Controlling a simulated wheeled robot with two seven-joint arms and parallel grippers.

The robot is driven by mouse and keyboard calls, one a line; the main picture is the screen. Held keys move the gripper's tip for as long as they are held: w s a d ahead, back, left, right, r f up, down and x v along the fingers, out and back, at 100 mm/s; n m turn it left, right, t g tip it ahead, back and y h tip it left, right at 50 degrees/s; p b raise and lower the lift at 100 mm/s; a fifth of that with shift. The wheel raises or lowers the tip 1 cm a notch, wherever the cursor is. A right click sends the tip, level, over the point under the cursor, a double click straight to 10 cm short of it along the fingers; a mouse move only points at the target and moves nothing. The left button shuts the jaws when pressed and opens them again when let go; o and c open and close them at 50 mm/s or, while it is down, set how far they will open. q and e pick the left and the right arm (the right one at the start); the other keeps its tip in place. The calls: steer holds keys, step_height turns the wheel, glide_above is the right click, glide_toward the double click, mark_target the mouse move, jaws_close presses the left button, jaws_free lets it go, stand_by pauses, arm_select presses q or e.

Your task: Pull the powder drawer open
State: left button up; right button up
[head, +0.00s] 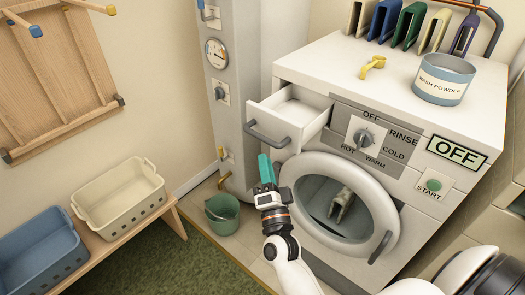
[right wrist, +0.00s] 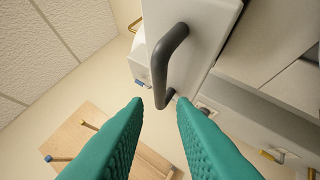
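The powder drawer (head: 260,112), white with a dark bar handle (head: 268,135), stands pulled out of the top left of the washing machine's front. Its inside shows from above and looks empty. My right gripper (head: 265,168), with teal fingers, is just below and in front of the handle. In the right wrist view its two fingers are apart with nothing between them, and the dark handle (right wrist: 167,60) on the drawer front (right wrist: 207,22) lies beyond the fingertips. I see no contact with the handle. My left gripper is not in view.
A wash powder tub (head: 443,80) and yellow object (head: 372,66) stand on top. A green bucket (head: 222,213) is on the floor; crates (head: 120,197) sit on a bench at left.

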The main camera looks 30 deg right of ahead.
steer(key=v, duration=0.3)
steer(key=shift+s+a+f+b, duration=0.1)
steer(key=shift+s+b, duration=0.2)
steer(key=shift+s, duration=0.1)
steer(key=a+f+n+g+y, duration=0.2)
steer(key=a+f+n+y, duration=0.15)
steer(key=f, duration=0.65)
steer(key=a+f+n+g+y, duration=0.2)
steer(key=f+n+g+y, duration=0.15)
steer(key=f, duration=0.75)
steer(key=s+a+f+n+g+y, duration=0.1)
steer(key=s+f+n+g, duration=0.2)
steer(key=f, duration=0.6)
steer(key=s+a+f+n+g, duration=0.1)
steer(key=s+f+n+g, duration=0.1)
steer(key=s+f, duration=0.45)
steer(key=s+d+f+n+g, duration=0.2)
steer(key=s+f+g, duration=0.1)
steer(key=s+f, duration=0.4)
steer(key=s+d+f+n+g+h, duration=0.1)
steer(key=s+f, duration=0.5)
steer(key=s, duration=0.6)
steer(key=s+d+f+n+g, duration=0.3)
steer(key=s+f+g, duration=0.3)
steer(key=s, duration=0.3)
steer(key=shift+s+d+f+n, duration=0.3)
steer(key=shift+d+f+n, duration=0.1)
steer(key=shift+d+f, duration=0.5)
